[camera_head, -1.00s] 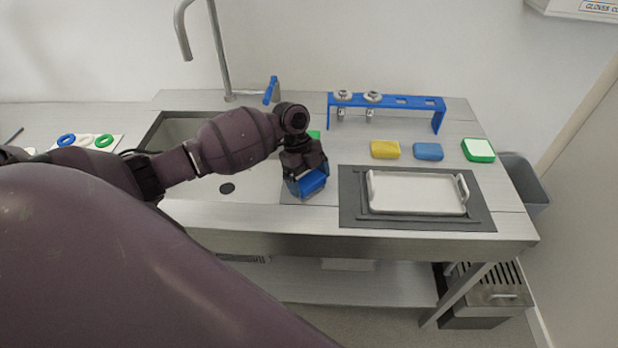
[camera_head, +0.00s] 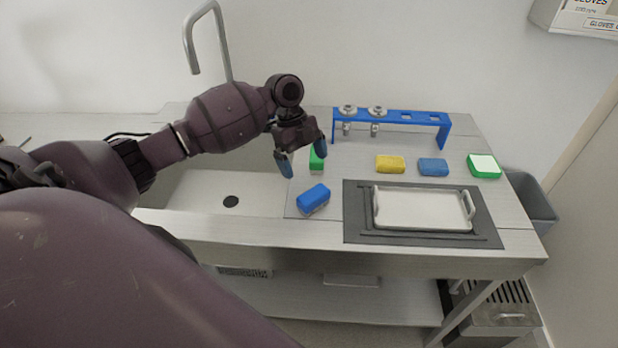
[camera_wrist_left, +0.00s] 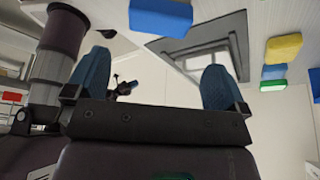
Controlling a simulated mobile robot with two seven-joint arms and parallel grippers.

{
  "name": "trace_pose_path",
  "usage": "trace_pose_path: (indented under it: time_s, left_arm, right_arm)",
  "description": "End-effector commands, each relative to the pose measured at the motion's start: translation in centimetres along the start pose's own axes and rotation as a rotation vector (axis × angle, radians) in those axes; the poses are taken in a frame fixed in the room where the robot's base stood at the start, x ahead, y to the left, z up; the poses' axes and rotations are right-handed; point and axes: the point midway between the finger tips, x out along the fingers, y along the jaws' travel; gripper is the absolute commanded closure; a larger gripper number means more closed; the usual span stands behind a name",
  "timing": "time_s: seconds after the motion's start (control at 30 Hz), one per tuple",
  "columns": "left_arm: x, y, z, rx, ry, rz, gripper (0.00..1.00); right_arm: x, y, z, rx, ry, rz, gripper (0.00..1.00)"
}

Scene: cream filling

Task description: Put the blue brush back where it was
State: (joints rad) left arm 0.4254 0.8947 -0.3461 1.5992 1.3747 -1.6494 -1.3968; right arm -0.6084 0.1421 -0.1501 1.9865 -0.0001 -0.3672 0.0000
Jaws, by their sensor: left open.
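The blue brush (camera_head: 313,199), a rounded blue block with a pale underside, lies at a slant on the counter between the sink and the dark mat. It also shows at the top of the left wrist view (camera_wrist_left: 161,17). My left gripper (camera_head: 304,165) is open and empty, its blue fingertips spread apart above and behind the brush, not touching it. In the left wrist view its two fingers (camera_wrist_left: 155,75) are wide apart with nothing between them. A green block (camera_head: 317,161) sits behind the brush, partly hidden by a finger. My right gripper is not in view.
The dark mat (camera_head: 352,228) with a white tray (camera_head: 425,226) lies right of the brush. Behind are a yellow sponge (camera_head: 390,164), a light blue sponge (camera_head: 433,167), a green-and-white block (camera_head: 484,166) and a blue rack (camera_head: 440,121). The sink (camera_head: 190,199) is left.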

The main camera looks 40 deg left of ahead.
Motion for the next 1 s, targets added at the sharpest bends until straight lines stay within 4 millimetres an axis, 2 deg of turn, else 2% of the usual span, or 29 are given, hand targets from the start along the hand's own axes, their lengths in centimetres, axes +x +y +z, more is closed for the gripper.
trace_pose_path:
  time_s: [0.1, 0.3, 0.63, 1.0]
  left_arm:
    - [-1.4, 0.0, 0.1, 0.0, -0.002, 0.001, 0.0]
    - [-2.5, 0.0, 0.0, 0.0, 0.0, 0.001, 0.0]
    - [-2.6, 0.0, 0.0, 0.0, 0.0, 0.001, 0.0]
    - [-2.6, 0.0, 0.0, 0.0, 0.0, 0.002, 0.0]
  right_arm:
    - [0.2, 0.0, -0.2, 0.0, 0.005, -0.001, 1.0]
    - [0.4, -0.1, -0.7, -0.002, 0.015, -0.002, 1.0]
    - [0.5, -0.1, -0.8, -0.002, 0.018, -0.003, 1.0]
    - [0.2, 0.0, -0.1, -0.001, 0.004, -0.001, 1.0]
